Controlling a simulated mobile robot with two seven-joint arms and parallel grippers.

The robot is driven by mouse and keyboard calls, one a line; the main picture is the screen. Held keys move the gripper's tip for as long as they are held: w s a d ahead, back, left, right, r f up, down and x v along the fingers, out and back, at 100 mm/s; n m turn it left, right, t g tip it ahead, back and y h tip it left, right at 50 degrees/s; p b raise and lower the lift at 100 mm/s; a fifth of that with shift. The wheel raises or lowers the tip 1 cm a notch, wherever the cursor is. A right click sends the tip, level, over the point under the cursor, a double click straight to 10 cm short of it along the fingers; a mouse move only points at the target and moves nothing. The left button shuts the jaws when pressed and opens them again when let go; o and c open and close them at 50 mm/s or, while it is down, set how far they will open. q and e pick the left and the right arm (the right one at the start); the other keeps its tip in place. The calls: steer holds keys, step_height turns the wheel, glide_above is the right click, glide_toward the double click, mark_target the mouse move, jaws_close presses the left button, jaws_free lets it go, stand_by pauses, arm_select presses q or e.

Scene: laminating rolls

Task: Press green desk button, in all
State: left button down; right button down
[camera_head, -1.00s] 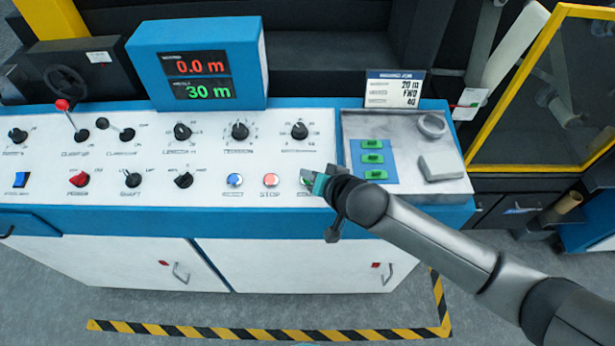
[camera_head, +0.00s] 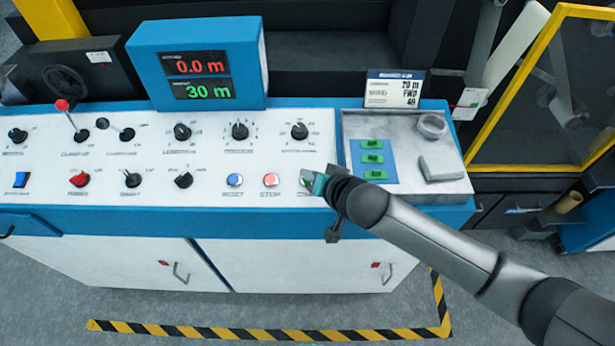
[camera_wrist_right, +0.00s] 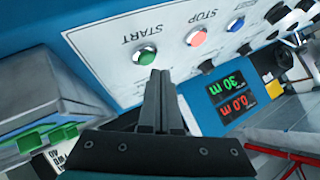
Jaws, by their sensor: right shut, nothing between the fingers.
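The green START button (camera_wrist_right: 146,56) is on the white panel, in line with the red STOP button (camera_wrist_right: 197,38) and the blue button (camera_wrist_right: 236,24). In the head view only a small part of the green button (camera_head: 305,183) shows, mostly hidden by my right gripper (camera_head: 308,175). In the wrist view my right gripper (camera_wrist_right: 160,76) has its fingers together and empty. The fingertips appear just beside the green button's edge. I cannot tell whether they touch the panel. My left gripper is not in view.
Knobs and a red-topped lever (camera_head: 63,106) stand on the panel to the left. A display box (camera_head: 197,62) reads 0.0 m and 30 m. A grey tray (camera_head: 397,128) with several green pieces (camera_head: 372,158) on a blue card lies to the right.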

steer(key=shift+f, duration=0.1)
steer(key=shift+f, duration=0.3)
